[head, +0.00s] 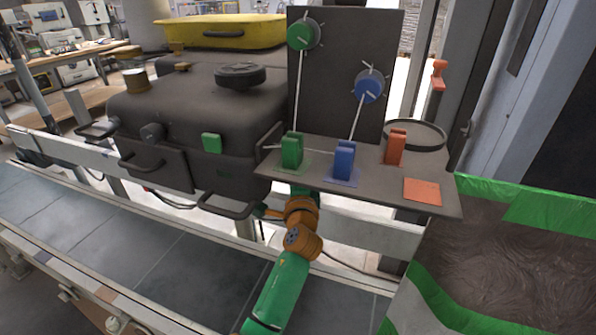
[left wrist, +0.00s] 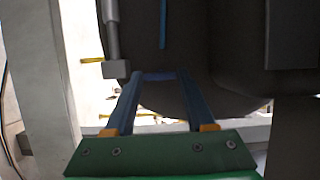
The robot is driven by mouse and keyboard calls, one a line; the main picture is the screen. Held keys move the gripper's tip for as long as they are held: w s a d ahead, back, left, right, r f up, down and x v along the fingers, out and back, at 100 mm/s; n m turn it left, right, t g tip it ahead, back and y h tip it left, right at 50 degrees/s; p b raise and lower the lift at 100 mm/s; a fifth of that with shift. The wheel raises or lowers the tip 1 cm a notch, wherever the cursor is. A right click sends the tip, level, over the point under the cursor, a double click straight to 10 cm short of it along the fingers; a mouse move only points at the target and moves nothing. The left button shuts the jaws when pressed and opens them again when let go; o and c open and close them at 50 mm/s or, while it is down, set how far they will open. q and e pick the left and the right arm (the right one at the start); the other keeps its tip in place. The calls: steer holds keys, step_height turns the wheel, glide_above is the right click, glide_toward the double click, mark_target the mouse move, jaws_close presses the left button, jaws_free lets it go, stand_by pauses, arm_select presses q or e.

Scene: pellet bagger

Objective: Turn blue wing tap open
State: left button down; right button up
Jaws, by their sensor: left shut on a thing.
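My left gripper (left wrist: 157,82) shows in the left wrist view with its two fingers shut on a narrow dark blue bar, the blue wing tap (left wrist: 158,75), which spans the gap between the fingertips. Dark rounded surfaces lie just behind it. Whether the tap is turned open or closed cannot be told. In the head view my left arm reaches up from the bottom and ends below the dark shelf (head: 265,172), so its gripper and the tap are hidden there. A blue dial (head: 369,87) and a blue block (head: 344,160) show above. My right gripper is not in view.
A green dial (head: 301,36) is on the upright panel (head: 335,70). Green (head: 292,150) and orange (head: 395,147) blocks stand on the shelf. A dark machine body (head: 190,105) is left, a tiled conveyor (head: 110,240) in front. In the wrist view, a grey post (left wrist: 40,75) stands left.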

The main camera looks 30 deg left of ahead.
arm_select(q)
steer(key=shift+c, duration=1.2)
jaws_free()
steer(key=v, duration=0.7)
